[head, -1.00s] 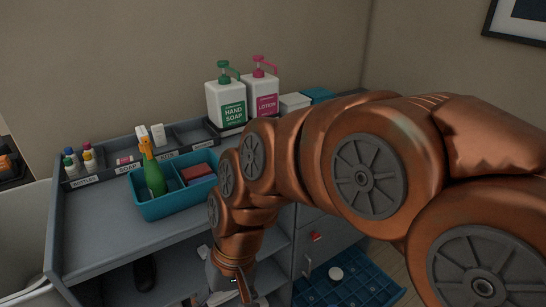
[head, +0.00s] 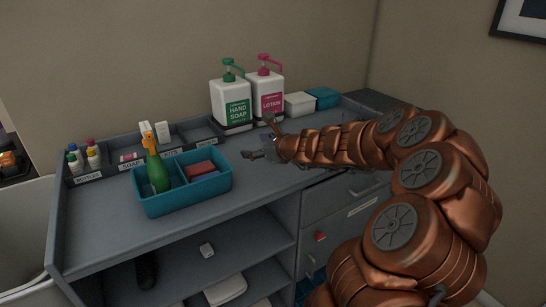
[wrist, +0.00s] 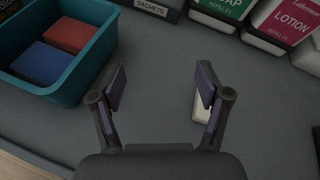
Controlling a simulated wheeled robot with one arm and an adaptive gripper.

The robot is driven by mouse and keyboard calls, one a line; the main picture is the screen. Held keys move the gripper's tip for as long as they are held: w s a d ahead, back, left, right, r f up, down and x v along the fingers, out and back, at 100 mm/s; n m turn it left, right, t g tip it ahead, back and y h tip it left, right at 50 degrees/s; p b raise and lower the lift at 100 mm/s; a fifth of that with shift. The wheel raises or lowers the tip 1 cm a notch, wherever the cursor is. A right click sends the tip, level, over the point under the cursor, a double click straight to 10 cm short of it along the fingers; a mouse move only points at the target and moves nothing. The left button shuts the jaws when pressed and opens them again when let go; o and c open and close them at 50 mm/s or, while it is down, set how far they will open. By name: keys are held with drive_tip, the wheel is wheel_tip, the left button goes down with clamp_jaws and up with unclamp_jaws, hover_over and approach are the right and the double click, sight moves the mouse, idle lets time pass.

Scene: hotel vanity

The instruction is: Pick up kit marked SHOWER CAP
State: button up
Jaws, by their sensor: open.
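Two small white boxes stand upright in the compartment labelled KITS at the back of the counter in the head view, the left one (head: 146,128) and the right one (head: 163,132). No SHOWER CAP marking is readable on either. My gripper (head: 262,148) is over the counter to their right, in front of the pump bottles. In the wrist view my gripper (wrist: 160,88) is open, with bare counter between its fingers. A small pale item (wrist: 201,110) lies partly hidden behind the right finger; I cannot tell what it is.
A teal caddy (head: 158,206) with a green spray bottle (head: 157,172) and a red block (head: 200,168) sits left of my gripper. HAND SOAP (head: 231,104) and LOTION (head: 266,92) pumps stand behind. A white item (head: 207,250) lies on the shelf below.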

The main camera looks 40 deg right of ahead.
drive_tip(key=d+f+m+h, duration=0.1)
drive_tip(key=d, duration=0.1)
drive_tip(key=d+f+m, duration=0.1)
drive_tip(key=d+m, duration=0.1)
drive_tip(key=d, duration=0.1)
drive_tip(key=s+d+f+m+h, duration=0.1)
drive_tip(key=d, duration=0.2)
drive_tip(key=shift+d+f+m+h, duration=0.25)
drive_tip(key=shift+f+m+h, duration=0.05)
drive_tip(key=shift+f+m, duration=0.1)
drive_tip(key=shift+d+f, duration=0.25)
drive_tip(key=shift+d, duration=0.05)
drive_tip(key=shift+p+x, duration=0.3)
drive_tip(key=shift+x, duration=3.5)
drive_tip(key=shift+f, duration=0.15)
drive_tip(key=shift+s, duration=0.1)
drive_tip(key=c, duration=0.8)
